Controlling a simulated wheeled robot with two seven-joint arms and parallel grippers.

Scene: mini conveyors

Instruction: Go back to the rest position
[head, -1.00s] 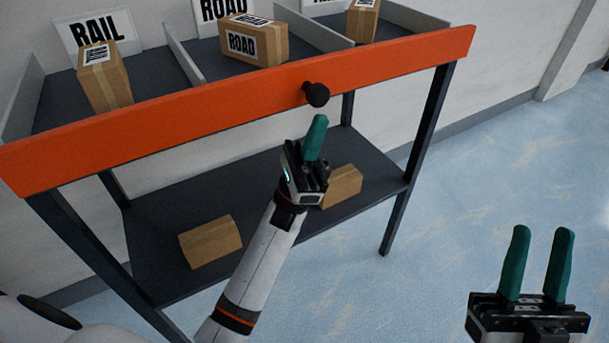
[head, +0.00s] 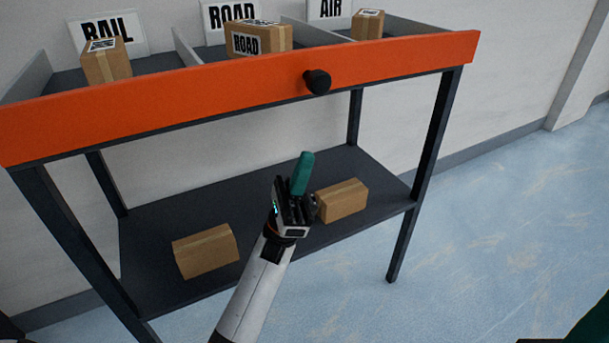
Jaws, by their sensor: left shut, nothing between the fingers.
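My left gripper (head: 303,163) is in front of the lower shelf, its green fingers together and empty, pointing up. It overlaps the left edge of a carton in the picture, and I cannot tell how far apart they are. Of my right gripper (head: 595,318) only a dark green piece shows in the bottom right corner, so its jaws cannot be read.
A sorting table with an orange front board (head: 200,98) and a black knob (head: 317,81) stands ahead. Cartons lie in bays signed RAIL (head: 107,62), ROAD (head: 258,40) and AIR (head: 367,24). Two cartons (head: 206,251) (head: 342,200) lie on the lower shelf (head: 150,225). Floor at right is clear.

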